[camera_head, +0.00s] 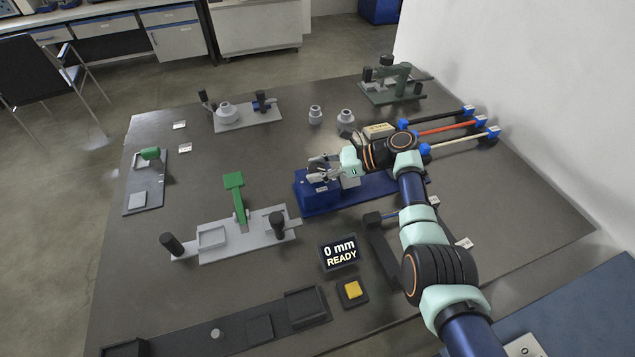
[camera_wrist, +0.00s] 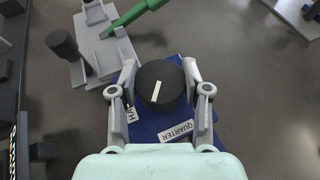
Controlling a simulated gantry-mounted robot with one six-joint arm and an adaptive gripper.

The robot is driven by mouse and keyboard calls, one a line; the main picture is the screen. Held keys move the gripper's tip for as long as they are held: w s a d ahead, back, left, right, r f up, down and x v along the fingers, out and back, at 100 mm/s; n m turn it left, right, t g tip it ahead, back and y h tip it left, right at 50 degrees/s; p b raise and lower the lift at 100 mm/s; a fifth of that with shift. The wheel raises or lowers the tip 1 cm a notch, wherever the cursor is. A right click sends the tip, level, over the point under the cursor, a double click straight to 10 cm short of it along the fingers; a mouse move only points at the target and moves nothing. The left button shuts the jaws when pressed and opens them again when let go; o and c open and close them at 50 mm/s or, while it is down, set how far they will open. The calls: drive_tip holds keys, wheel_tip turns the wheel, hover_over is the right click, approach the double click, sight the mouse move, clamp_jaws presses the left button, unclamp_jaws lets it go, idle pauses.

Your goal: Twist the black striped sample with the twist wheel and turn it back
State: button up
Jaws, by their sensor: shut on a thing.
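The twist wheel (camera_wrist: 160,84) is a round black knob with a white mark on its top, in the middle of the wrist view. It sits on a blue fixture (camera_head: 318,198) with labels reading "QUARTER" (camera_wrist: 176,131) and, partly covered, "HA". My gripper (camera_wrist: 160,90) is shut on the wheel, one finger on each side; in the head view it (camera_head: 320,172) is over the left end of the blue fixture. A black cable sample (camera_head: 437,116) lies at the right back of the table; I cannot make out stripes. My arm and gripper hide part of the fixture.
Orange (camera_head: 450,127) and white (camera_head: 460,140) samples lie beside the black one. A display (camera_head: 340,253) reads "0 mm READY", near a yellow button (camera_head: 352,289). A grey fixture with a green lever (camera_head: 235,198) stands left of the blue fixture. A dark stand (camera_head: 382,240) is below my arm.

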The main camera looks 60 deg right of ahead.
sight(317, 168)
drive_tip(key=n+y+b, duration=0.1)
drive_tip(key=b, duration=0.3)
drive_tip(key=shift+f, duration=0.4)
drive_tip(key=shift+g+b, duration=0.4)
drive_tip(key=shift+b, duration=0.1)
drive_tip(key=shift+r+n+y+b, duration=0.35)
drive_tip(key=shift+n+y+b, duration=0.25)
drive_tip(key=shift+b, duration=0.4)
drive_tip(key=o, duration=1.2)
drive_tip(key=shift+c, duration=0.2)
wheel_tip(317, 168, up, 10)
